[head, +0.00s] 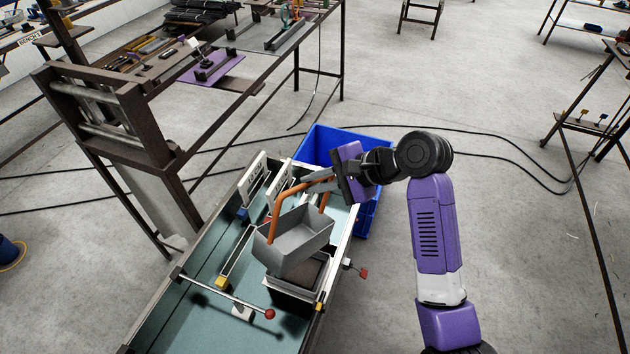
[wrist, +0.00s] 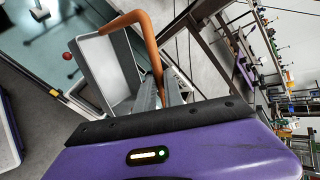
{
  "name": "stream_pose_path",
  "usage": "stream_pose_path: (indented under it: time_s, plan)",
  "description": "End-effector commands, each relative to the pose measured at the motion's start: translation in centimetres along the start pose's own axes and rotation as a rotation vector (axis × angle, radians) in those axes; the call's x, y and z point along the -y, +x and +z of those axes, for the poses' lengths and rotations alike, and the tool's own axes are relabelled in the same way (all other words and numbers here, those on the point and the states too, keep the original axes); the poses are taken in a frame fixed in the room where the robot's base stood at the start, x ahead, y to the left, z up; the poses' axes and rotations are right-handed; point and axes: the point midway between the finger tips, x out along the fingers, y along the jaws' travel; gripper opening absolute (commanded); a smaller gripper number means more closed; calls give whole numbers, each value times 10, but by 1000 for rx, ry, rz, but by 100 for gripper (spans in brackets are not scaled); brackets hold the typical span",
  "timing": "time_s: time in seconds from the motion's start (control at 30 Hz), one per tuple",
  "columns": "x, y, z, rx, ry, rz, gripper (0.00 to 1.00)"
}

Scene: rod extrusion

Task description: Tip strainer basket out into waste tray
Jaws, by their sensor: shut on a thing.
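The strainer basket (head: 290,245) is a grey open box with an orange handle (head: 277,215). My gripper (head: 322,184) is shut on the handle and holds the basket above the bench trough, a little tilted. In the wrist view the basket (wrist: 108,72) hangs left of my gripper (wrist: 172,88), and the part of its inside that shows looks empty. Under the basket is a square, dark-topped housing (head: 297,290), partly hidden by it. A blue open crate (head: 325,143) stands behind the trough, partly hidden by my arm; I cannot tell whether it is the waste tray.
The trough (head: 160,330) has raised pale walls. A lever with a red ball (head: 269,314) crosses it in front of the basket. White upright frames (head: 253,188) stand at the left. A dark frame (head: 110,115) rises beyond.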

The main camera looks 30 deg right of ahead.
Motion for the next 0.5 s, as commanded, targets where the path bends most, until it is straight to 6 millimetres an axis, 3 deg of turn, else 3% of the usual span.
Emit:
stream_pose_path:
  time_s: [0.5]
  plan:
    - [-2, 2, 31, -121, -141, -2, 0]
